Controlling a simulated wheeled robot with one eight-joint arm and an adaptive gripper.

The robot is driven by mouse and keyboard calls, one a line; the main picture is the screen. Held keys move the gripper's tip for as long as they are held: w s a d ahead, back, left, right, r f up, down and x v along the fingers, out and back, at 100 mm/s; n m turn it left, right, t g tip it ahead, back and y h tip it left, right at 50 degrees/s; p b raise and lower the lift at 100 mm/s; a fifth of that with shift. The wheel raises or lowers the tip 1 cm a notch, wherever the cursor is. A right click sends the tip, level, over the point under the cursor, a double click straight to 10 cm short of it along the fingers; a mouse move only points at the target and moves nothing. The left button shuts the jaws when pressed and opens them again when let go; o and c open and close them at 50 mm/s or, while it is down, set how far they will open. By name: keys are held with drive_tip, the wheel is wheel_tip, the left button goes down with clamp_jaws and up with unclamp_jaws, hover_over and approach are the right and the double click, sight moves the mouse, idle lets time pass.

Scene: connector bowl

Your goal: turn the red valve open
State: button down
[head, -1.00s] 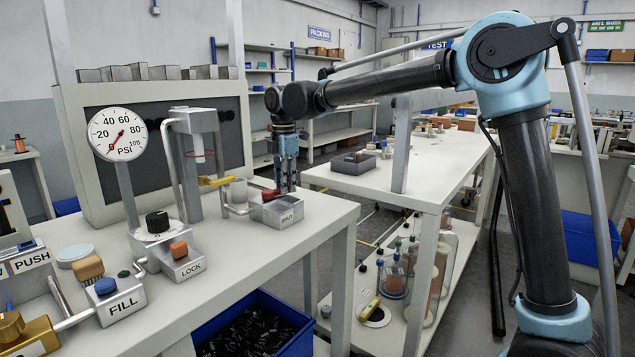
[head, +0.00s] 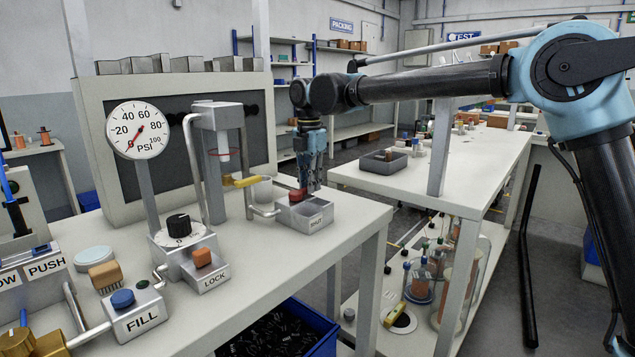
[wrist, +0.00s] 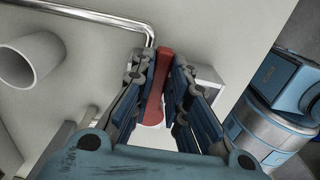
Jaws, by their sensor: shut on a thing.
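The red valve handle (head: 298,194) sits at the end of a bent metal pipe, by a grey box labelled at the front (head: 305,216). My gripper (head: 309,186) reaches down from above to the handle. In the wrist view the red handle (wrist: 155,88) lies lengthwise between the two blue fingers of my gripper (wrist: 158,95), which are shut on it. The fingers hide part of the handle in the head view. How far the valve is turned cannot be told.
A pressure gauge (head: 137,129) has its needle low on the left. The LOCK box (head: 205,272) and FILL box (head: 136,316) are nearer. The bench's right edge is close to my gripper.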

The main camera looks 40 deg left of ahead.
drive_tip(key=shift+w, duration=0.3)
drive_tip(key=c, duration=1.6)
unclamp_jaws()
drive_tip(key=shift+o, duration=0.2)
drive_tip(key=shift+s, duration=0.15)
drive_tip(key=shift+r, duration=0.15)
wheel_tip(320, 180, up, 12)
drive_tip(key=shift+f, duration=0.2)
